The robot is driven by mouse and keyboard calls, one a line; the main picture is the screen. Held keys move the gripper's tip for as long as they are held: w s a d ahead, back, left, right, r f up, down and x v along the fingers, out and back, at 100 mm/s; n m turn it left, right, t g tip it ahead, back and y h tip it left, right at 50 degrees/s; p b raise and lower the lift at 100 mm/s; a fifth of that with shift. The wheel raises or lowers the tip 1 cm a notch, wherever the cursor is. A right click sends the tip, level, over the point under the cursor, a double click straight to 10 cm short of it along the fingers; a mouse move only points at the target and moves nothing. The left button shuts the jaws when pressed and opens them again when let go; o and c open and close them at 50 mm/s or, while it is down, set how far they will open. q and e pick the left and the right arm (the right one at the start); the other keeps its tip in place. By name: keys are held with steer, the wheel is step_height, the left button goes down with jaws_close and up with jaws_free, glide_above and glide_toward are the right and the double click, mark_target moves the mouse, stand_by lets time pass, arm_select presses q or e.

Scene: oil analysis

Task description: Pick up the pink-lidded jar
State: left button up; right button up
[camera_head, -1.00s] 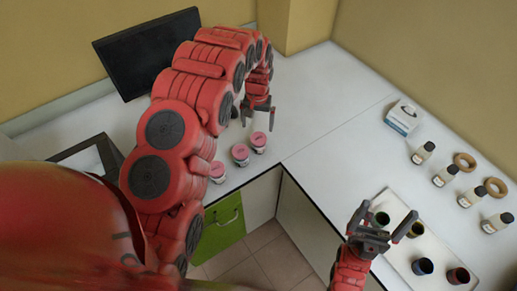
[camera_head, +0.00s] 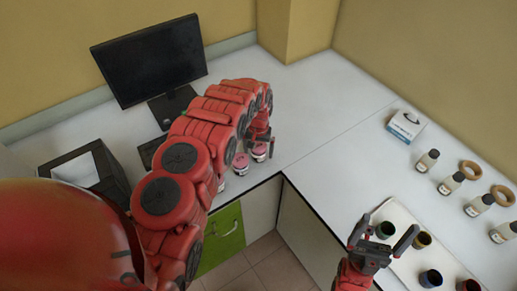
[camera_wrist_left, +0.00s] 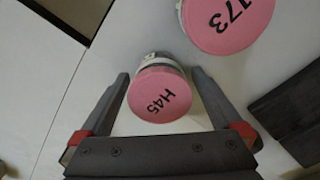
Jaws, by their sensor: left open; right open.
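A pink-lidded jar marked H45 (camera_wrist_left: 160,93) stands upright between the two fingers of my left gripper (camera_wrist_left: 160,76) in the left wrist view. The fingers are open, with gaps to the lid on both sides. A second pink-lidded jar, marked 173 (camera_wrist_left: 228,20), stands beyond it at the upper right. In the head view, my left gripper (camera_head: 261,146) is low over a pink-lidded jar (camera_head: 259,153) near the counter's front edge. Another pink-lidded jar (camera_head: 240,164) is just left of it. My right gripper (camera_head: 384,237) is open and empty near the tray at the right.
A monitor (camera_head: 150,62) stands at the back left, with a dark box (camera_head: 85,170) in front. The right counter holds a white tray (camera_head: 398,211) with dark cups, several bottles, wooden rings and a small box (camera_head: 406,126). The counter's corner (camera_head: 315,95) is clear.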

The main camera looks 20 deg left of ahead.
arm_select(q)
steer(key=shift+f, duration=0.2)
steer(key=c, duration=1.5)
